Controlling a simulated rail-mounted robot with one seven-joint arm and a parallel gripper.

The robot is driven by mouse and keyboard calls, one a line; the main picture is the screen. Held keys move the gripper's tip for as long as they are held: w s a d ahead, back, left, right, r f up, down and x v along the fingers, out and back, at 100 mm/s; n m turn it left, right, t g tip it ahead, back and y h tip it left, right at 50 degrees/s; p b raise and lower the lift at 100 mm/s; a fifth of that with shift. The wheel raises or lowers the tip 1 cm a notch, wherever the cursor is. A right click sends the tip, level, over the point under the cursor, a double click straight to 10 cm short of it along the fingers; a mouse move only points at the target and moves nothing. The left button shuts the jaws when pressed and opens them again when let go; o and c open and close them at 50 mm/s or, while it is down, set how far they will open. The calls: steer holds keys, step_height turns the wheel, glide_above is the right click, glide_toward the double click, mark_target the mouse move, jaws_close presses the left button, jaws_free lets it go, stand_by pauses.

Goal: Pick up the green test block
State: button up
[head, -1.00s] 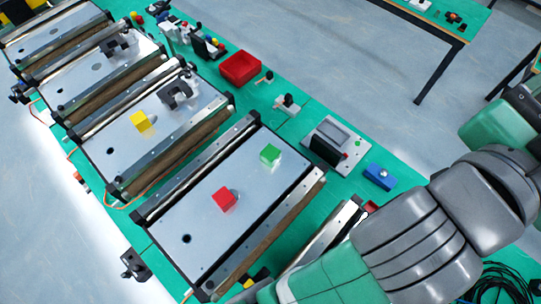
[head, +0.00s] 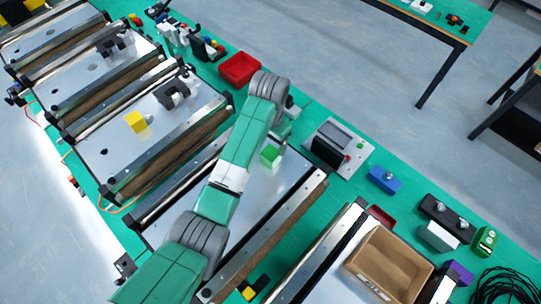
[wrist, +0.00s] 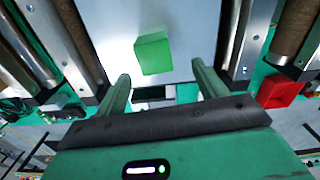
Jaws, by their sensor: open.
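The green test block (head: 270,155) sits on the silver conveyor plate (head: 285,178), near its far end in the head view. In the wrist view the green block (wrist: 153,53) shows just beyond the fingertips, roughly centred between their lines and apart from both. My gripper (wrist: 161,78) is open and empty, with a finger on either side. In the head view my arm reaches over the conveyor, and its end is close to the block, with the fingers hard to make out there.
A yellow block (head: 137,122) lies on the neighbouring conveyor. A red bin (head: 239,69), a grey device (head: 338,143) and a blue part (head: 384,179) stand along the green table's far side. A brown open box (head: 388,265) is at lower right.

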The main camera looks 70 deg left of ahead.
mark_target(271, 152)
steer(key=f, duration=0.6)
steer(key=shift+w+d+p, duration=0.1)
steer(key=shift+d+p, duration=0.25)
steer(key=shift+p, duration=0.05)
steer(key=c, duration=1.1)
step_height(271, 152, up, 10)
steer(key=shift+r+b, duration=0.1)
steer(key=shift+b, duration=0.2)
